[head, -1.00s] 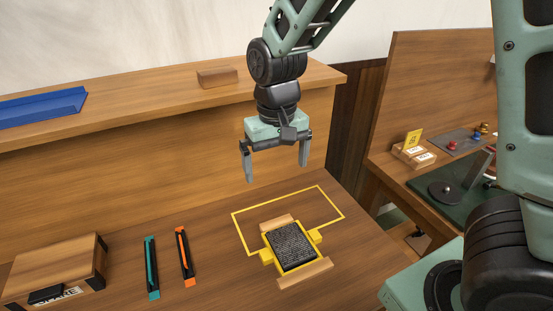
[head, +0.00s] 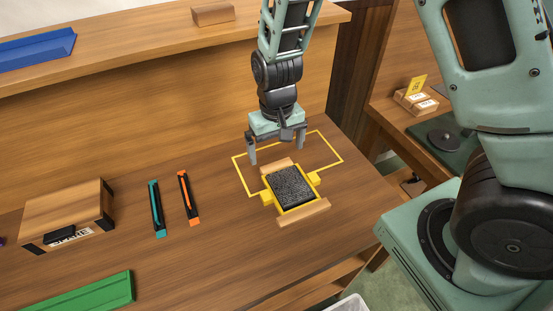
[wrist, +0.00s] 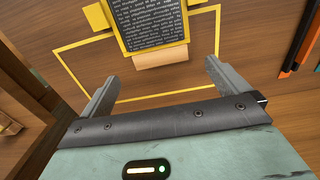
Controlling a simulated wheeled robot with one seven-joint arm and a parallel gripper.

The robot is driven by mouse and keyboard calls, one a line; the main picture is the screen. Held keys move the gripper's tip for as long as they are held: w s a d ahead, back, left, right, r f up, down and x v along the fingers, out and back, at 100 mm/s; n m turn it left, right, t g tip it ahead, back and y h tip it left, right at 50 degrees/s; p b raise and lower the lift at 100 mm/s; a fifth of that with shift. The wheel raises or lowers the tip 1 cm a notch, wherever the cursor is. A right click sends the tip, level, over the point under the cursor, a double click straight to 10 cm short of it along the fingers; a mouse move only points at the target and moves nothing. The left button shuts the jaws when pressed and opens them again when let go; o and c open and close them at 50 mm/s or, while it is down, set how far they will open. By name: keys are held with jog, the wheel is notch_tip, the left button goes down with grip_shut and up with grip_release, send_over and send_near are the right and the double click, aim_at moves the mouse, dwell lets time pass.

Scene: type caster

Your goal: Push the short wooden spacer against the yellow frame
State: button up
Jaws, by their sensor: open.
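The yellow frame (head: 291,210) lies on the table around a dark block of type (head: 290,186). The short wooden spacer (head: 276,164) lies along the frame's far side; it also shows in the wrist view (wrist: 161,58), just below the frame's edge. I cannot tell whether spacer and frame touch or a thin gap remains. A longer wooden strip (head: 304,213) lies along the near side. My gripper (head: 277,155) is open and empty above the far side, its fingers pointing down. In the wrist view the fingers (wrist: 161,72) straddle the spacer's line, clear of it.
A thin yellow outline (head: 235,170) on the table surrounds the frame's far part. Teal (head: 156,208) and orange (head: 188,198) bars lie to the left, beside a wooden box (head: 68,213). A green tray (head: 85,299) is in front. A raised shelf (head: 150,42) runs behind.

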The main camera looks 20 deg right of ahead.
aim_at(276, 165)
jog(key=shift+f, duration=2.6)
jog(key=c, duration=1)
jog(key=o, duration=1)
jog(key=shift+r, duration=0.1)
notch_tip(276, 165, up, 17)
jog(key=shift+b, duration=0.3)
jog(key=shift+r, duration=0.1)
